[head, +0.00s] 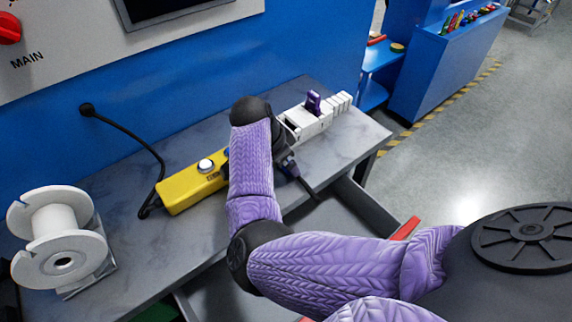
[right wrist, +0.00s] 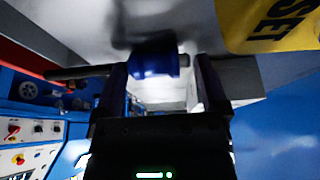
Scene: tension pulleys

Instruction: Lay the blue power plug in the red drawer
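The blue power plug (right wrist: 153,62) shows in the right wrist view between the fingertips of my right gripper (right wrist: 163,75). The fingers stand apart, with a gap on the plug's right side. A black cord or rod runs left from the plug. In the head view my right gripper (head: 290,165) is low over the grey bench, right of the yellow box, mostly hidden by my forearm. A red edge (head: 405,228), perhaps part of the red drawer, shows below the bench beside my arm; the rest is hidden. My left gripper is not in view.
The yellow box (head: 190,187) with a black cable lies on the bench (head: 125,195). A white spool (head: 62,235) stands at the left. A white block device with a purple lever (head: 313,103) is beyond my gripper. The blue wall borders the bench.

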